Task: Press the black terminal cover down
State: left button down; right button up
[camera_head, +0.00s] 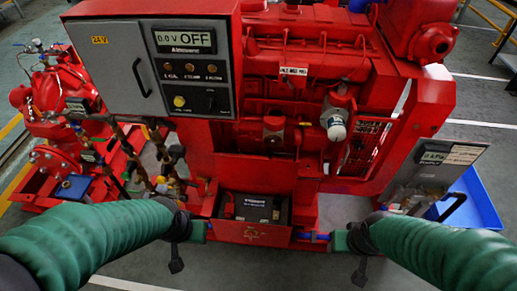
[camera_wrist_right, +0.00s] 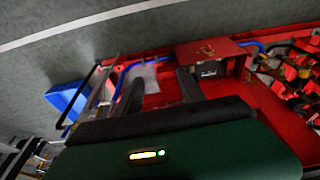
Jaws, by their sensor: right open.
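A dark battery (camera_head: 252,207) sits in a red open-fronted box low at the centre of the pumpset, and it also shows in the right wrist view (camera_wrist_right: 210,70). A small black piece at the battery's right end (camera_head: 277,214) may be the black terminal cover; its position, raised or down, is too small to tell. My left gripper (camera_head: 176,250) is left of the battery, apart from it; its jaw gap is not clear. My right gripper (camera_head: 359,255) is right of the battery; its two dark fingers are apart and empty in the right wrist view (camera_wrist_right: 161,88).
A grey control panel (camera_head: 125,65) reading OFF is above left. Brass valves and pipes (camera_head: 160,180) stand near my left gripper. A grey panel (camera_head: 448,165) and a blue bin (camera_head: 478,200) are at the right. The floor in front is clear.

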aim_at(277, 199)
jog(key=i+l+u, duration=0.15)
jog(key=i+u, duration=0.35)
jog(key=i+l+u, duration=0.3)
jog(key=u, duration=0.2)
